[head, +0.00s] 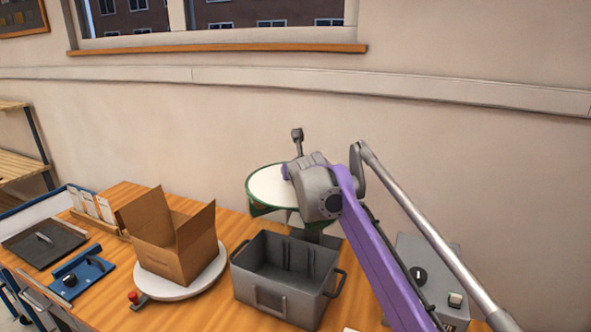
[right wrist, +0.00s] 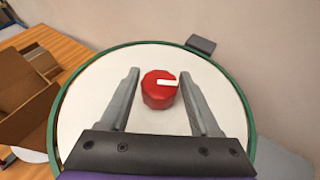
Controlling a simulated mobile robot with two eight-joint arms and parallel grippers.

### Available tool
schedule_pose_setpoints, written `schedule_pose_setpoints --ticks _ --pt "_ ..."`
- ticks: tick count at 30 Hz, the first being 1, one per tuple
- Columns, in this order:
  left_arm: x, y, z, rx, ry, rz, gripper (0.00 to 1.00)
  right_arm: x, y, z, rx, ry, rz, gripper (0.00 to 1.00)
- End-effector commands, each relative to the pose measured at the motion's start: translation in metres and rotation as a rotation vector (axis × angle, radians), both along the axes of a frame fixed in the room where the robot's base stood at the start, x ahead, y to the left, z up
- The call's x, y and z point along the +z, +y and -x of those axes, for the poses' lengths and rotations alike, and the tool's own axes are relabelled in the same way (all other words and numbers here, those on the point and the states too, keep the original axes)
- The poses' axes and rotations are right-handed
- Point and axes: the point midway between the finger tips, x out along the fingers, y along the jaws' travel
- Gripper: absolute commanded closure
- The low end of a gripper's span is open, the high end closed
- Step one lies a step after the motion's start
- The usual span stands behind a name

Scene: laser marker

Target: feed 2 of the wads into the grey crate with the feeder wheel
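The feeder wheel (head: 265,186) is a white disc with a green rim, standing behind the grey crate. In the right wrist view the disc (right wrist: 100,75) fills the middle and has a red knob (right wrist: 158,95) with a white mark. My right gripper (right wrist: 159,74) is open, with one finger on each side of the knob and a gap on both sides. In the head view my right arm hides the knob and the fingertips. The grey crate (head: 265,299) stands open on the table, and the part of its inside that shows looks empty. I see no wads. My left gripper is not in view.
A cardboard box (head: 170,255) stands open on a white turntable (head: 212,281) left of the crate. A red button (head: 133,297) sits by it. A blue device (head: 82,275) and dark tray (head: 38,246) lie further left. A grey control box (head: 440,262) stands right.

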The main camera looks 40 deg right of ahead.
Motion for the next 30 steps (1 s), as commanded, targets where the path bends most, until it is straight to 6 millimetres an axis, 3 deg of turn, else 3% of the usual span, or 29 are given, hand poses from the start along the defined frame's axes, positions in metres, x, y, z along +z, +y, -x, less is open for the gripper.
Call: schedule_pose_setpoints --ticks 3,14,30 --pt "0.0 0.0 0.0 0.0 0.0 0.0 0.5 0.0 0.0 0.0 0.0 -0.002 0.001 0.19" --pt "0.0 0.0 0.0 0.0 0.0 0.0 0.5 0.004 0.003 0.006 0.001 -0.003 0.001 0.19" --pt "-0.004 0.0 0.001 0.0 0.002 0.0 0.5 0.039 0.043 0.081 0.001 -0.002 0.001 0.19"
